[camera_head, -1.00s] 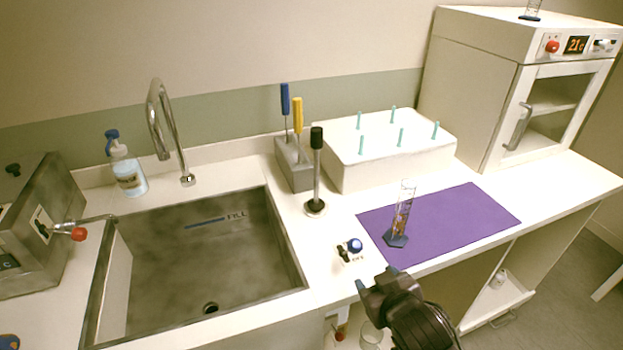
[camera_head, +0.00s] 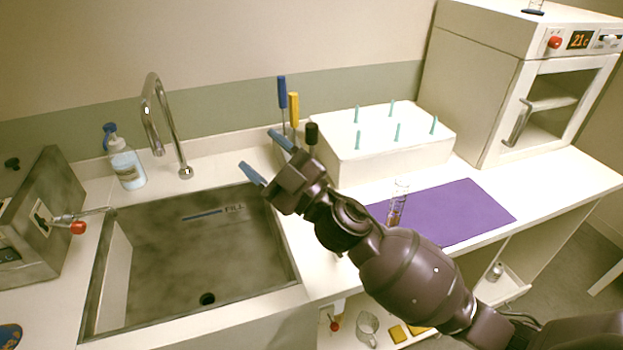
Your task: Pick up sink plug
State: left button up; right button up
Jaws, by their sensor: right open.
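The tall rod with a black grip (camera_head: 312,133), which looks like the sink plug, stands on the counter right of the sink. Only its black top shows; my right arm hides its rod and round base. My right gripper (camera_head: 266,157) is open, its two blue fingers apart and pointing up and left. It is over the sink's back right corner, left of the black top, with nothing between the fingers. I cannot tell its height or whether it touches the rod. The sink (camera_head: 150,320) has an open drain hole (camera_head: 207,299). My left gripper is not in view.
A faucet (camera_head: 153,110) and soap bottle (camera_head: 127,168) stand behind the sink. A holder with blue (camera_head: 282,92) and yellow (camera_head: 293,108) handled tools is close behind my gripper. Right are a white peg block (camera_head: 385,160), a purple mat (camera_head: 470,212) with a cylinder (camera_head: 398,200), and an oven (camera_head: 480,90).

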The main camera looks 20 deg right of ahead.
jog(key=a+r+n+g+y, duration=0.1)
jog(key=a+n+g+y, duration=0.5)
jog(key=n+g, duration=0.3)
jog(key=n+g+h, duration=0.3)
jog(key=g+h, duration=0.3)
jog(key=h, duration=1.7)
send_near(311, 125)
jog(key=x, duration=0.5)
jog(key=shift+s+d, duration=0.3)
jog(key=x, duration=0.1)
jog(key=p+x, duration=0.1)
jog(key=x, duration=0.3)
jog(key=shift+w+a+p, duration=0.2)
jog(key=shift+a+p, duration=0.1)
jog(key=shift+w+d+f, duration=0.1)
jog(key=shift+f, duration=0.2)
